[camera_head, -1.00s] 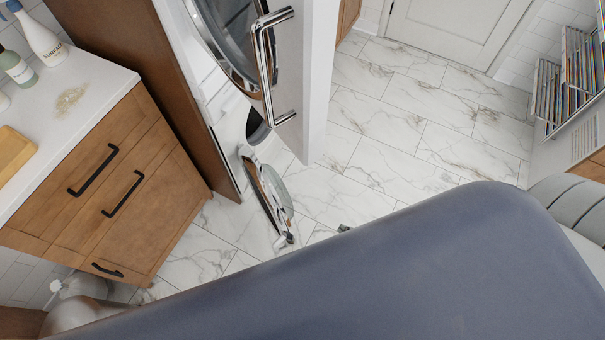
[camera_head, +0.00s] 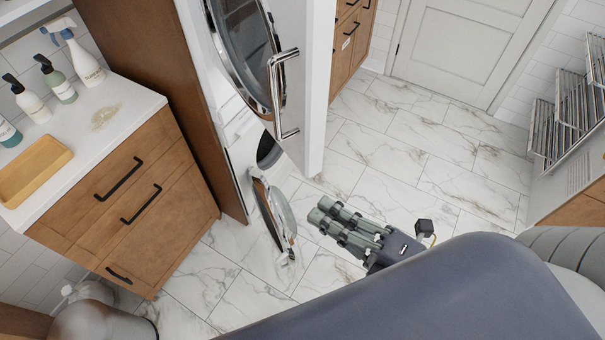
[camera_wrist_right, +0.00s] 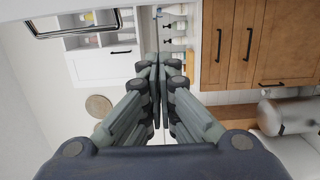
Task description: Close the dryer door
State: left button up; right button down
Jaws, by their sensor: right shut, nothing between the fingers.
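A stacked pair of white machines stands in a tall cabinet at the upper middle of the head view. The lower machine's round chrome-rimmed door (camera_head: 274,216) is swung open toward the floor, beside its dark opening (camera_head: 268,150). The upper machine has a large round chrome-rimmed door (camera_head: 240,48); I cannot tell which machine is the dryer. My right gripper (camera_head: 316,212) is shut and empty, to the right of the lower open door and apart from it in the picture. Its closed fingers also show in the wrist view (camera_wrist_right: 158,62). My left gripper is not in view.
A white panel (camera_head: 312,85) with a chrome handle (camera_head: 279,95) stands open beside the machines. A wooden vanity (camera_head: 140,195) with bottles and a tray (camera_head: 32,178) is at left. A metallic bin (camera_head: 100,322) sits below it. Marble floor (camera_head: 400,150) is clear at right.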

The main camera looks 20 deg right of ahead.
jog(key=w+p, duration=0.2)
jog(key=w, duration=0.7)
jog(key=shift+a, duration=0.45)
dwell(0.5)
